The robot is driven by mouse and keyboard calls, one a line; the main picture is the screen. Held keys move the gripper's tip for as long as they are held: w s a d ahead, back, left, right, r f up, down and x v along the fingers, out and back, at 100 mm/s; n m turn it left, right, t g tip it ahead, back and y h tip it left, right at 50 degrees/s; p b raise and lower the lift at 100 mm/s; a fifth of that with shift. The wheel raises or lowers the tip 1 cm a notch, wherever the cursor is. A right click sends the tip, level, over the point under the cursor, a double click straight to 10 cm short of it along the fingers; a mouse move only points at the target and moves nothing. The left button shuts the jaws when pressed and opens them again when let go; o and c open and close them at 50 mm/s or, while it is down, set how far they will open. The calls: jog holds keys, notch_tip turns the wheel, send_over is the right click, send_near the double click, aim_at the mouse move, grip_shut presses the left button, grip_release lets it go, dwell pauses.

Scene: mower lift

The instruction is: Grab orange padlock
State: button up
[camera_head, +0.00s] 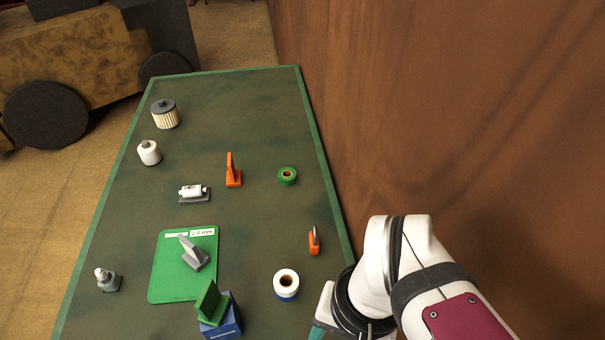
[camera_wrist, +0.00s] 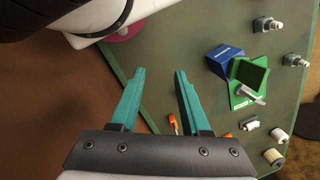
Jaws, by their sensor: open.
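The orange padlock (camera_head: 314,243), with a grey shackle, lies near the right edge of the green table in the head view. In the wrist view a small orange piece (camera_wrist: 173,123) shows between my fingers, close to the right one; it looks like the padlock, partly hidden. My gripper (camera_wrist: 159,72) is open, with two teal fingers and nothing between the tips. In the head view only a bit of teal finger shows at the bottom edge, below the padlock and apart from it.
A white-and-blue tape roll (camera_head: 286,284) lies below left of the padlock, and a green tape roll (camera_head: 287,176) above it. An orange bracket-like part (camera_head: 233,172) stands farther left. A blue box (camera_head: 226,318) holds a green part. A brown wall (camera_head: 440,120) rises along the right.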

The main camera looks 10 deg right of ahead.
jog(key=w+d+f+n+h, duration=0.55)
jog(key=n+h, duration=0.55)
jog(key=n, duration=0.6)
jog(key=w+a+f+n+t, duration=0.35)
jog(key=a+n+t, duration=0.2)
jog(key=n, duration=0.25)
jog(key=w+a+f+n+t, duration=0.3)
jog(key=w+a+n+t, duration=0.15)
jog(key=a+n, duration=0.3)
jog(key=shift+n+t+y, duration=0.3)
jog(key=shift+n+t, duration=0.1)
jog(key=shift+n, duration=0.25)
jog(key=x, duration=1.6)
jog(key=shift+w+r, duration=0.2)
jog(key=shift+r, duration=0.05)
grip_shut()
